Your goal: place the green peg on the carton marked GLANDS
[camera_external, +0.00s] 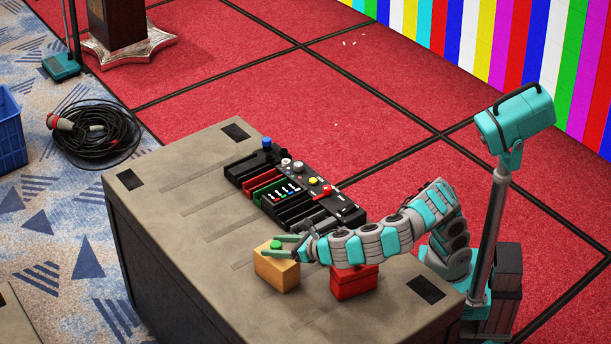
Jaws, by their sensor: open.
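A small green peg (276,244) is at the top of a tan carton (277,275) on the grey case top. It appears to rest on the carton, though a small gap cannot be ruled out. My gripper (274,246) is open at the carton's top, with its fingers around the peg. The fingers hide part of the carton's top. A red box (353,287) stands to the right, partly under my arm. I cannot read any marking on either box, so GLANDS is not legible.
A black rack and control panel (295,189) with coloured slots and knobs lies behind the carton. A blue knob or peg (267,143) stands at its far end. The grey case top (190,220) is clear to the left. A cable coil (95,134) lies on the carpet.

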